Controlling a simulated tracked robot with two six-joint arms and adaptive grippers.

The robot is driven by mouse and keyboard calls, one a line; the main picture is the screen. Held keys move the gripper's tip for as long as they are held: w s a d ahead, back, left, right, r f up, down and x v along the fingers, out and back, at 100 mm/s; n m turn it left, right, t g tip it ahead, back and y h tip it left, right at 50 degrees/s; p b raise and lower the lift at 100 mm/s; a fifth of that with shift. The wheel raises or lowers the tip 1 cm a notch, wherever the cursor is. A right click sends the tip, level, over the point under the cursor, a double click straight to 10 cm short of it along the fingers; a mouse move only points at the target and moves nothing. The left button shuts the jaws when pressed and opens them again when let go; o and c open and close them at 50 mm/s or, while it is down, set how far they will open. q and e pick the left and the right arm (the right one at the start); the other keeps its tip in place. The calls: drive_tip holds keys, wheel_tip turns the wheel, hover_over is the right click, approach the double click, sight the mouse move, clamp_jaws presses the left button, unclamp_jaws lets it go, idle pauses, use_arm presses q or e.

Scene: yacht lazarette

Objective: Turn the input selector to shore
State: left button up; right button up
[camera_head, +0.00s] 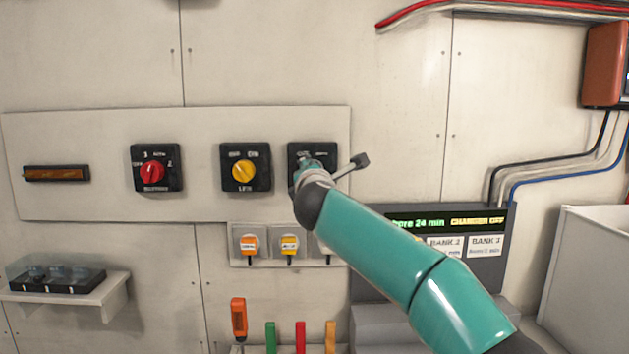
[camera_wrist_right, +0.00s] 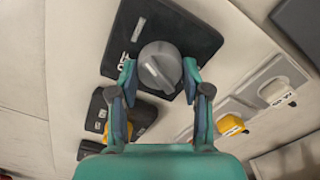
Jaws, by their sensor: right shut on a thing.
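The rightmost of the three rotary switches on the wall panel has a black square plate (camera_head: 328,153) and seems to be the input selector. In the head view my right gripper (camera_head: 306,172) covers most of it and its small lettering is hard to read. In the right wrist view its round grey knob (camera_wrist_right: 160,66) sits on the black plate (camera_wrist_right: 196,45), with partly hidden white letters beside it. The fingers of my right gripper (camera_wrist_right: 159,77) are on either side of the knob, shut on it. The knob's exact pointing direction is unclear. My left gripper is not in view.
A red-knob switch (camera_head: 152,172) and a yellow-knob switch (camera_head: 243,171) are to the left on the same panel (camera_head: 100,130). Small plugs with orange and yellow bodies (camera_head: 289,243) sit below. A lit display (camera_head: 440,222) is at lower right, partly behind my arm.

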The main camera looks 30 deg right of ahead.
drive_tip(key=shift+d+f+m, duration=0.1)
drive_tip(key=shift+f+m, duration=0.1)
drive_tip(key=shift+m, duration=0.1)
drive_tip(key=o, duration=0.8)
drive_tip(key=shift+c, duration=0.2)
drive_tip(key=o, duration=0.4)
drive_tip(key=shift+s, duration=0.1)
drive_tip(key=shift+r, duration=0.1)
